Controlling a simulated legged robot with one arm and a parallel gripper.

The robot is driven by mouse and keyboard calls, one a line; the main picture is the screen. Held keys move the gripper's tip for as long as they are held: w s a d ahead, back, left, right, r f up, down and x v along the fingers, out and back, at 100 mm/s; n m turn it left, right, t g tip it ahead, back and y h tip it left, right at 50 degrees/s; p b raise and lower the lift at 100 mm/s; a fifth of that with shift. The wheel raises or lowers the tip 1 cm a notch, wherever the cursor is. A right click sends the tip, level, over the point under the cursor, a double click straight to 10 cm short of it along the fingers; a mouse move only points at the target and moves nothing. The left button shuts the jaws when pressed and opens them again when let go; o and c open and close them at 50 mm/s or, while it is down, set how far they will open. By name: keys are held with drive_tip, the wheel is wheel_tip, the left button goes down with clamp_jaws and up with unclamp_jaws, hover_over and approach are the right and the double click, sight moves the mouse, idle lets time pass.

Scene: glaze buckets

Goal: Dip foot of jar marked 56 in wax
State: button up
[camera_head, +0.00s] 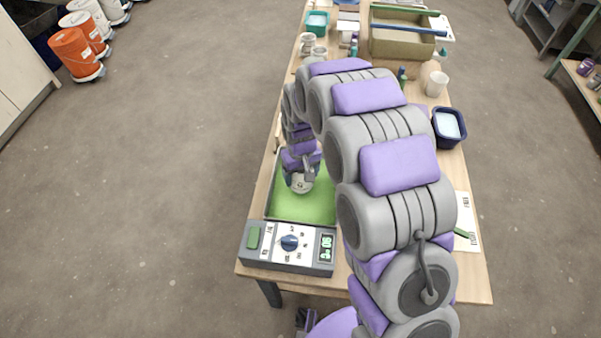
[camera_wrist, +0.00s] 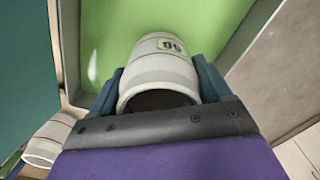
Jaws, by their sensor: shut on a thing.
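My gripper (camera_wrist: 158,85) is shut on a pale grey-white jar (camera_wrist: 160,68), with a blue finger on each side. The jar carries a small label whose digits appear upside down and fit 56. Its open mouth faces the wrist camera, and its other end points toward the green wax (camera_wrist: 115,25). In the head view the gripper (camera_head: 301,172) and jar (camera_head: 302,185) are over the pan of green wax (camera_head: 305,208), on the left side of the table. I cannot tell whether the jar's foot touches the wax.
A control box (camera_head: 288,245) with a blue knob and green display adjoins the pan's front. Another pale jar (camera_wrist: 45,142) shows at lower left in the wrist view. A dark blue tub (camera_head: 449,127), white cup (camera_head: 436,84) and tan crate (camera_head: 402,40) stand farther back.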

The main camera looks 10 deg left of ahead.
drive_tip(key=shift+r, duration=0.15)
drive_tip(key=shift+r+p, duration=1.5)
drive_tip(key=shift+r, duration=2.15)
drive_tip(key=shift+s+f, duration=0.1)
